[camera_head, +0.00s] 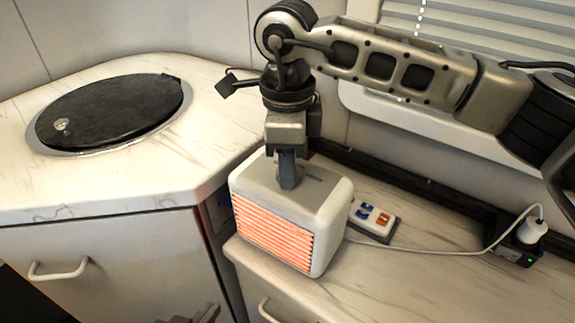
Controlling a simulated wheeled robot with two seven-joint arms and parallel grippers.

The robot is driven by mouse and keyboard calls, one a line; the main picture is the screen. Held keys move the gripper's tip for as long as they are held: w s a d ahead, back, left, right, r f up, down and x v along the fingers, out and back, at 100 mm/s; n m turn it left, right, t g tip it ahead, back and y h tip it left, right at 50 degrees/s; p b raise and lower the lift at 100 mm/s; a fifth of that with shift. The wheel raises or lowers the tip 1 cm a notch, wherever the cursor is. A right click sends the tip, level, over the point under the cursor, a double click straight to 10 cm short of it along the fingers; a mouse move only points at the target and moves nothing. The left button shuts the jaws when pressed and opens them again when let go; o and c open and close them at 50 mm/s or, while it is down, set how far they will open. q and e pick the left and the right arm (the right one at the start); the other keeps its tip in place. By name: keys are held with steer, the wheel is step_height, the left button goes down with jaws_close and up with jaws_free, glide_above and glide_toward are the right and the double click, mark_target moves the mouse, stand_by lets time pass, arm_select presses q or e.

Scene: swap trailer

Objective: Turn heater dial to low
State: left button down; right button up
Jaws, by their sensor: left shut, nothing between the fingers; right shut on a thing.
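The heater (325,208) is a white box with a glowing orange front grille, standing on the right counter. Its dial is not visible; my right gripper's fingers cover that spot on the top. My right gripper (289,182) points straight down and is shut on the dial at the heater's top. My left gripper (192,315) shows only in part at the bottom edge, below and left of the heater, shut and empty. The dial's setting cannot be read.
A white cord runs to a plugged-in adapter (531,232). The left counter (215,85) has a round black lid (110,108). Drawers with handles are below.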

arm_select(q)
steer(key=shift+f, duration=0.15)
arm_select(e)
steer(key=shift+m, duration=0.4)
steer(key=o, duration=1)
arm_select(q)
steer(key=shift+s+p, duration=0.1)
steer(key=shift+p, duration=0.2)
arm_select(e)
steer(key=shift+r, duration=8.05)
steer(key=shift+f, duration=0.1)
